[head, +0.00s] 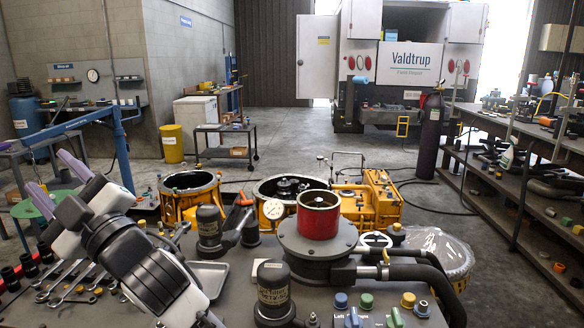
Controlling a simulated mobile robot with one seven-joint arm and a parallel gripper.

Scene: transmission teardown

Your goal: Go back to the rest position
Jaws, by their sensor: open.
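My gripper (60,178) is at the left of the head view, at the end of my white and dark grey arm. Its two purple-grey fingers point up and to the left and stand apart, with nothing visible between them. It is raised in front of the blue hoist and a green round-topped stand. My arm comes up from the lower edge and hides part of the bench behind it.
A grey bench (190,246) carries several wrenches (75,285), a metal tray (207,277) and a red cylinder (318,214) on a dark flange. Yellow housings (374,199) stand behind it. A blue hoist (120,150) is at left, shelving (500,180) at right. Open floor lies beyond.

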